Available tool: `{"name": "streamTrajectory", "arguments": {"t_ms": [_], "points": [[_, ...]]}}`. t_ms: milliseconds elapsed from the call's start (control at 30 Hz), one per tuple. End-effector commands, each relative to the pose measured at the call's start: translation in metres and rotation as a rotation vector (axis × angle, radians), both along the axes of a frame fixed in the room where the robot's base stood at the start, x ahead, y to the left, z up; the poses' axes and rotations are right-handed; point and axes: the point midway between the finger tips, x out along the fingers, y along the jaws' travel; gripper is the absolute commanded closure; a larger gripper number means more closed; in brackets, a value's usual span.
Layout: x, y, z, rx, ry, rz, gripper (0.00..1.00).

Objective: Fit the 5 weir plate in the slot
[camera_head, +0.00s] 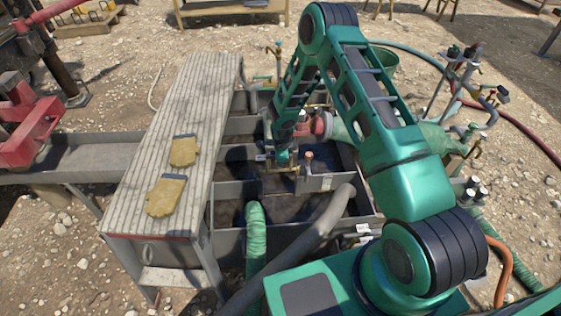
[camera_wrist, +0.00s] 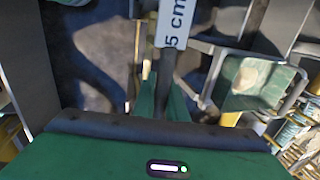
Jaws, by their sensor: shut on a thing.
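The weir plate carries a white "5 cm" label (camera_wrist: 174,24) in the wrist view. My gripper (camera_wrist: 164,98) is shut on a dark upright part just below this label. In the head view my gripper (camera_head: 283,158) is over the middle of the mud tank (camera_head: 232,190), by a cross wall. The plate's lower edge is hidden, and I cannot tell whether it sits in a slot or above it. The slot itself is not clearly visible.
A slatted walkway (camera_head: 180,110) with two yellow gloves (camera_head: 166,195) lies along the tank's left side. A green hose (camera_head: 256,240) and a thick grey pipe (camera_head: 310,240) enter the near compartment. Pipes and valves (camera_head: 465,85) crowd the right. A red machine (camera_head: 25,125) stands far left.

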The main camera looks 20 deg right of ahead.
Motion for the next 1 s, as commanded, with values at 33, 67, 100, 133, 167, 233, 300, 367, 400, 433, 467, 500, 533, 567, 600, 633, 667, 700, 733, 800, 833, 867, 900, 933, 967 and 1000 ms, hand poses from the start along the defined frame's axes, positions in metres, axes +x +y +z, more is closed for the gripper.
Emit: {"name": "streamTrajectory", "arguments": {"t_ms": [33, 67, 100, 133, 167, 233, 300, 367, 400, 433, 467, 500, 533, 567, 600, 633, 667, 700, 733, 800, 833, 867, 900, 933, 967, 1000], "points": [[0.0003, 0.0, -0.0006, 0.0, -0.001, 0.0, 1.0], [0.0003, 0.0, -0.0008, 0.0, -0.001, 0.0, 1.0], [0.0003, 0.0, -0.0014, 0.0, -0.001, 0.0, 1.0], [0.0003, -0.0001, -0.0017, 0.0, -0.001, 0.0, 1.0], [0.0003, -0.0001, -0.0021, 0.0, -0.001, 0.0, 1.0], [0.0004, -0.0001, -0.0029, 0.0, -0.001, 0.0, 1.0], [0.0004, -0.0001, -0.0037, 0.0, -0.001, 0.0, 1.0], [0.0004, -0.0001, -0.0046, 0.0, -0.001, 0.0, 1.0], [0.0004, -0.0001, -0.0051, 0.0, -0.001, 0.0, 1.0], [0.0003, -0.0001, -0.0054, 0.0, -0.001, 0.0, 1.0], [0.0004, -0.0001, -0.0058, 0.0, -0.001, 0.0, 1.0], [0.0003, -0.0001, -0.0063, 0.0, -0.001, 0.0, 1.0], [0.0003, -0.0001, -0.0067, 0.0, -0.001, 0.0, 1.0], [0.0004, -0.0001, -0.0066, 0.0, -0.001, 0.0, 0.84], [0.0004, -0.0001, -0.0066, 0.0, -0.001, 0.0, 0.74], [0.0004, -0.0001, -0.0066, 0.0, -0.001, 0.0, 0.67], [0.0004, -0.0001, -0.0066, 0.0, -0.001, 0.0, 0.67], [0.0003, -0.0001, -0.0066, 0.0, -0.001, 0.0, 0.67], [0.0003, -0.0001, -0.0066, 0.0, -0.001, 0.0, 0.67], [0.0002, 0.0, -0.0067, 0.0, -0.001, 0.0, 0.67], [0.0002, -0.0001, -0.0067, 0.0, -0.001, 0.0, 0.67], [-0.0001, -0.0001, -0.007, 0.0, 0.0, 0.0, 0.67], [-0.0002, -0.0001, -0.0069, 0.0, 0.0, 0.0, 0.67], [-0.0002, -0.0001, -0.0064, 0.0, 0.0, 0.0, 0.67], [-0.0002, -0.0001, -0.0055, 0.0, 0.0, 0.0, 0.67], [-0.0005, 0.0001, -0.0036, 0.0, -0.001, 0.0, 0.67]]}}
